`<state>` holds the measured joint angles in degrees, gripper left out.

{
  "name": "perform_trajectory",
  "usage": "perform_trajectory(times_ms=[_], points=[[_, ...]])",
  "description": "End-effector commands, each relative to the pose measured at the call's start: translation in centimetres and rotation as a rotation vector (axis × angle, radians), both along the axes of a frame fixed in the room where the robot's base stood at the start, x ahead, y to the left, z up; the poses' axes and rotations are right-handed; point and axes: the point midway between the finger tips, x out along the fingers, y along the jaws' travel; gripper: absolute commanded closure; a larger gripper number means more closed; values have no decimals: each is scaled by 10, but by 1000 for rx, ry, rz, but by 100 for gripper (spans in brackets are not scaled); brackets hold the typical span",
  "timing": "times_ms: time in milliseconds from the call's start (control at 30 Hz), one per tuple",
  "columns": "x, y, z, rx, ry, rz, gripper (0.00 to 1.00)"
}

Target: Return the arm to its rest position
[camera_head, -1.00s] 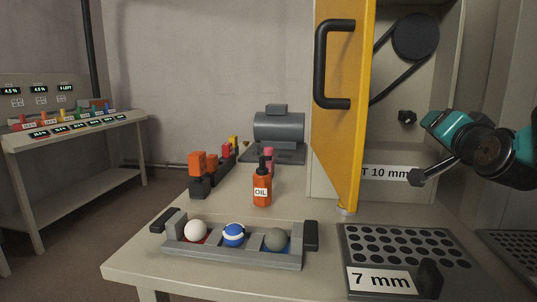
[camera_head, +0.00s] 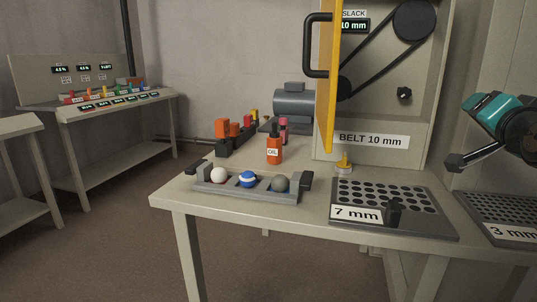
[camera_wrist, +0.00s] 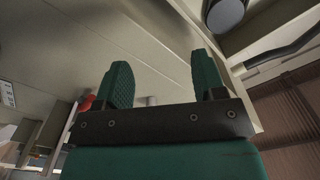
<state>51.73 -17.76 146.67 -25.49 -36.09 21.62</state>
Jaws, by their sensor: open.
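My arm (camera_head: 502,128), teal and black, shows at the right edge of the head view, to the right of the belt cabinet. It is bent, with a dark end piece pointing down and left. In the wrist view my gripper (camera_wrist: 165,85) has two green ridged fingers standing well apart. Nothing is between them. It touches nothing that I can see. Part of the arm lies outside the head view.
A cabinet (camera_head: 434,95) with an open yellow door (camera_head: 331,80) stands on the table (camera_head: 320,226). A tray (camera_head: 250,195) with three balls, an oil bottle (camera_head: 274,150), a 7 mm perforated plate (camera_head: 430,222) and a 3 mm plate (camera_head: 490,208) lie around it.

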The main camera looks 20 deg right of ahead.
Motion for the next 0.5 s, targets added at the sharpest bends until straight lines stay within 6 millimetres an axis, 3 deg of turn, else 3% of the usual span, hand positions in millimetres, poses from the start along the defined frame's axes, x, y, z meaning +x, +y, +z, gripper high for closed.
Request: perform_trajectory(times_ms=[267,500], points=[[16,25,-15,22,87,102,37],[36,73,-38,40,222,271,37]])
